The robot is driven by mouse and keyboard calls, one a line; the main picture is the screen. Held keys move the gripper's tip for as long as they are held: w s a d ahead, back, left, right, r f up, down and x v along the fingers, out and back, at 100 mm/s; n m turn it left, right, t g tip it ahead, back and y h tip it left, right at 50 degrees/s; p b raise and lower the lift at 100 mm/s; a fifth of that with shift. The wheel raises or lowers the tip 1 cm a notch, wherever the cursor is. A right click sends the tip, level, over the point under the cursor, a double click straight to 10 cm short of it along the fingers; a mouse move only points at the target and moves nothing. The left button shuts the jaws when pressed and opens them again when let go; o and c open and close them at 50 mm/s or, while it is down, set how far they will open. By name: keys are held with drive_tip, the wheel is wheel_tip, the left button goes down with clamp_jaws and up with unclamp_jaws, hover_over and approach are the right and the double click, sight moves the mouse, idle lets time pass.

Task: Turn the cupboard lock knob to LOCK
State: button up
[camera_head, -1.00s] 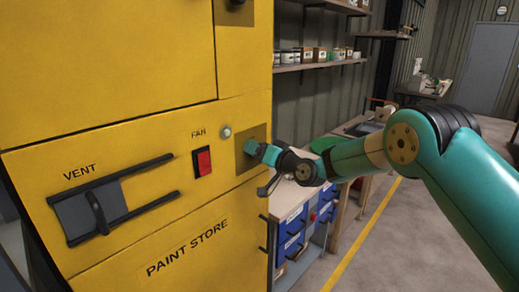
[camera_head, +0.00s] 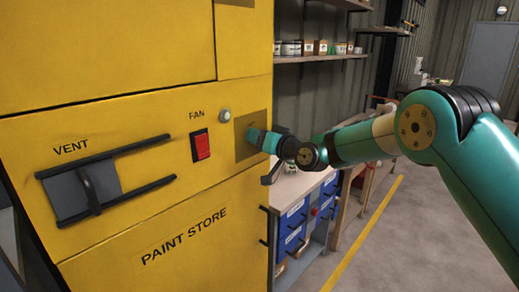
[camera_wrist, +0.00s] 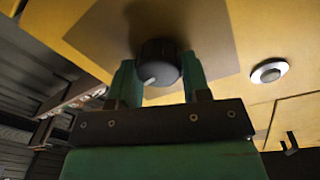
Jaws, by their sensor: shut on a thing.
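The cupboard lock knob (camera_wrist: 157,66) is dark and round with a pale pointer mark at its lower left in the wrist view. It sits on a brownish square plate (camera_wrist: 215,35), which also shows on the yellow cupboard front in the head view (camera_head: 241,151). My gripper (camera_wrist: 160,80) has one finger on each side of the knob and is shut on it. In the head view my gripper (camera_head: 256,137) reaches the plate from the right and hides the knob. No LOCK lettering can be read in either view.
Left of the plate are a red FAN switch (camera_head: 201,145), a round pale button (camera_head: 225,115) and the VENT slider (camera_head: 88,190). A workbench with blue drawers (camera_head: 293,222) stands right of the cupboard, below a wall shelf (camera_head: 320,58). Open floor (camera_head: 400,250) lies at the right.

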drive_tip(key=shift+s+a+f+n+g+y+b, duration=0.1)
drive_tip(key=shift+n+y+b, duration=0.05)
drive_tip(key=shift+n+b, duration=3.1)
drive_tip(key=shift+d+f+n+g+y+b, duration=0.1)
drive_tip(key=shift+n+b, duration=2.05)
drive_tip(key=shift+b, duration=2.15)
drive_tip(key=shift+s+a+f+n+g+y+b, duration=0.1)
drive_tip(key=shift+n+y+b, duration=0.05)
drive_tip(key=shift+n+b, duration=3.1)
drive_tip(key=shift+r+m+b, duration=0.15)
drive_tip(key=shift+m+b, duration=0.2)
drive_tip(key=shift+b, duration=0.3)
drive_tip(key=o, duration=0.9)
drive_tip(key=b+v, duration=0.4)
drive_tip(key=v, duration=1.3)
drive_tip(key=shift+s+d, duration=0.1)
drive_tip(key=shift+d, duration=0.1)
